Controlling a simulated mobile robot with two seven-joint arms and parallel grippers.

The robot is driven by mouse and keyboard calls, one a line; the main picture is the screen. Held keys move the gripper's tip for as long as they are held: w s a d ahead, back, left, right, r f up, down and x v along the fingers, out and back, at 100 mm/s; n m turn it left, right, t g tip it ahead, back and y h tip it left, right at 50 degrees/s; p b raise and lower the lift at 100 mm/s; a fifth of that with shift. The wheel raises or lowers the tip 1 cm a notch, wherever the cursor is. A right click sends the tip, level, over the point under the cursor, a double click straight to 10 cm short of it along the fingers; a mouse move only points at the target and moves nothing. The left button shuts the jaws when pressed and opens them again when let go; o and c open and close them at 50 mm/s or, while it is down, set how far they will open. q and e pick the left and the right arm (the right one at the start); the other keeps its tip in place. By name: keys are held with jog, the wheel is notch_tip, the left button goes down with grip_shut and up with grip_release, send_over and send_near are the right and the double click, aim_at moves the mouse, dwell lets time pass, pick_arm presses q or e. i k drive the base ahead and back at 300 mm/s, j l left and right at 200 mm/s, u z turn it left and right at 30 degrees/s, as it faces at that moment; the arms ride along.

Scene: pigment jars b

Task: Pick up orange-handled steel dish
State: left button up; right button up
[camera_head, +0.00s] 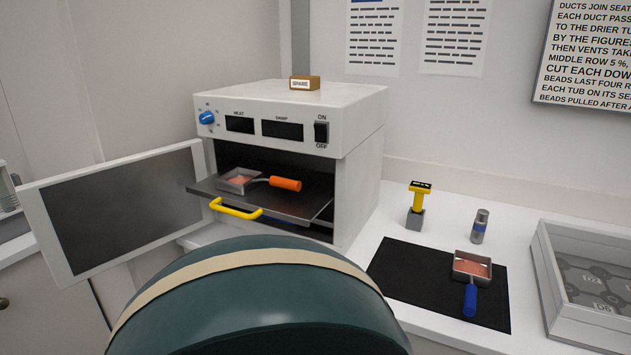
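The orange-handled steel dish (240,180) rests on the pulled-out dark oven shelf (300,207) in the white oven. It is a small square metal pan with pinkish contents. The oven door (118,205) stands wide open to the left. Neither of my grippers shows in the head view, so I cannot see their state.
A yellow handle (236,209) crosses the shelf's front. A blue-handled dish (472,270) lies on a black mat (405,275) at right. A yellow-topped tool (417,205), a grey vial (480,226) and a white tray (548,285) stand nearby. A large dark green rounded body (260,315) fills the front.

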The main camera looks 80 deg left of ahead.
aim_at(239, 180)
jog(key=u, duration=2.85)
jog(key=j+z, duration=0.3)
jog(key=j, duration=0.95)
jog(key=j+z, duration=0.3)
jog(key=j, duration=0.95)
